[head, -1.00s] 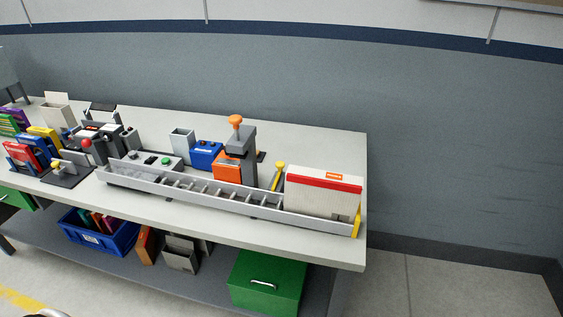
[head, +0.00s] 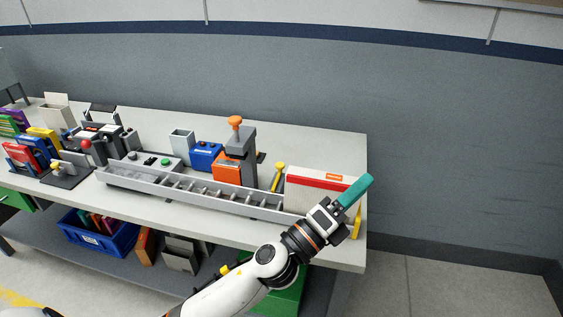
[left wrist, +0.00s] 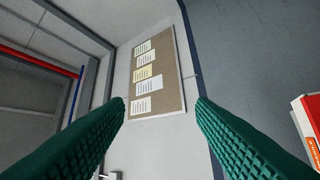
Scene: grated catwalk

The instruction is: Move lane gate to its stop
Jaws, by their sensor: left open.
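A grey channelled lane (head: 205,192) runs along the front of the bench. A yellow-handled lever (head: 278,176), which looks like the lane gate, stands tilted in it just left of a white box with a red stripe (head: 312,191). A yellow piece (head: 357,220) is at the lane's right end; I cannot tell whether it is the stop. My left gripper (head: 358,189) is raised in front of the box's right end, its green fingers pointing up and right. In the left wrist view its fingers (left wrist: 160,108) are apart with nothing between them. My right gripper is not in view.
An orange-and-grey press (head: 236,152), a blue box (head: 206,156) and a grey cup (head: 182,141) stand behind the lane. Several coloured items crowd the bench's left end. A noticeboard (left wrist: 171,75) hangs on the wall. The bench's back right is clear.

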